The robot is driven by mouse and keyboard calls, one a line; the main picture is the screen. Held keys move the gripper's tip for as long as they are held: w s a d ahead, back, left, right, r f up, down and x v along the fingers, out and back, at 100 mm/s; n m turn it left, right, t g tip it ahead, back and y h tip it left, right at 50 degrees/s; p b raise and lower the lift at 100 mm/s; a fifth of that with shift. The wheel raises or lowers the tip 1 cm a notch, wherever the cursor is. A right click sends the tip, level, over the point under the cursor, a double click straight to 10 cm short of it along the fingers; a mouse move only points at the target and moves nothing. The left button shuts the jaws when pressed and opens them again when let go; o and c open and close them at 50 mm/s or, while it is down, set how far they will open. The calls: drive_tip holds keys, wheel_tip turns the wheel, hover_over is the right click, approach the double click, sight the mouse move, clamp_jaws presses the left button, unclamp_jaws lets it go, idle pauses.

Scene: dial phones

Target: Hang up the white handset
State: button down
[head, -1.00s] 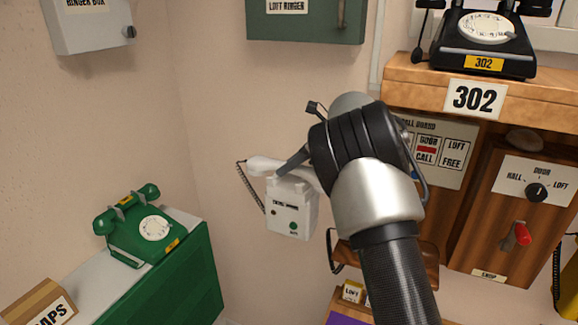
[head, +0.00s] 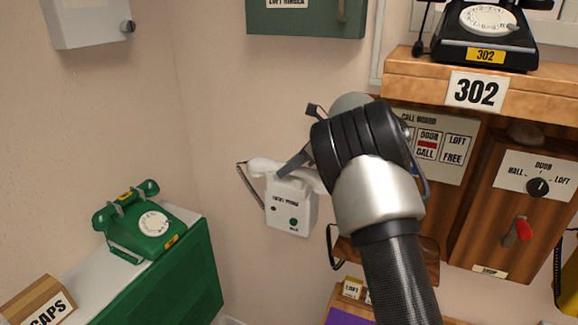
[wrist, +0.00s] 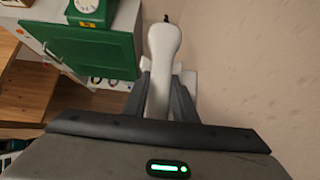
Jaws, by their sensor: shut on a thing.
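The white handset (head: 266,165) lies across the top of the white wall phone (head: 290,208) in the head view, with a dark coiled cord at its left end. My gripper (head: 284,176) is at the handset, its far part hidden behind my arm. In the wrist view the handset (wrist: 160,70) runs lengthwise between the two fingers of my gripper (wrist: 160,92), which are shut on it. Part of the wall phone (wrist: 187,78) shows behind the handset. I cannot tell whether the handset rests fully in its cradle.
A green dial phone (head: 140,228) stands on a green cabinet (head: 185,280) at lower left. A wooden shelf (head: 420,72) with a black phone (head: 480,45) and a wooden switch panel (head: 520,215) are at the right. A green ringer box (head: 305,20) hangs above.

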drive_tip(key=shift+f, duration=0.2)
drive_tip(key=c, duration=1.4)
unclamp_jaws()
drive_tip(key=shift+o, duration=0.2)
